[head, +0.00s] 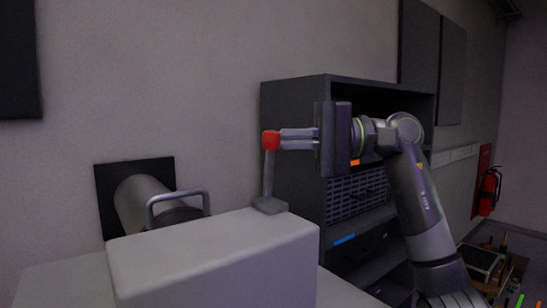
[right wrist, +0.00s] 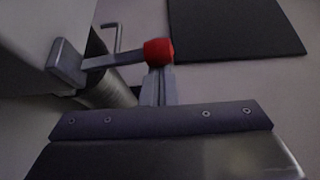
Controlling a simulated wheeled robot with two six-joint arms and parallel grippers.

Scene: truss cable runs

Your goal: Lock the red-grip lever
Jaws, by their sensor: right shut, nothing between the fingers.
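The lever (head: 268,175) stands roughly upright from a grey bracket (head: 270,205) on the edge of a white box. Its red grip (head: 271,140) is at the top end, and it also shows in the right wrist view (right wrist: 158,52). My right gripper (head: 284,138) comes in from the right with its fingers closed together and empty. Its fingertips are right at the side of the red grip, touching or almost touching it; I cannot tell which. In the right wrist view the fingertips (right wrist: 158,78) sit just below the grip. My left gripper is not in view.
The white box (head: 210,260) fills the front. A grey cylinder (head: 140,200) with a bent handle (head: 178,194) is behind it at the left. A dark shelf unit (head: 295,95) stands behind my right arm.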

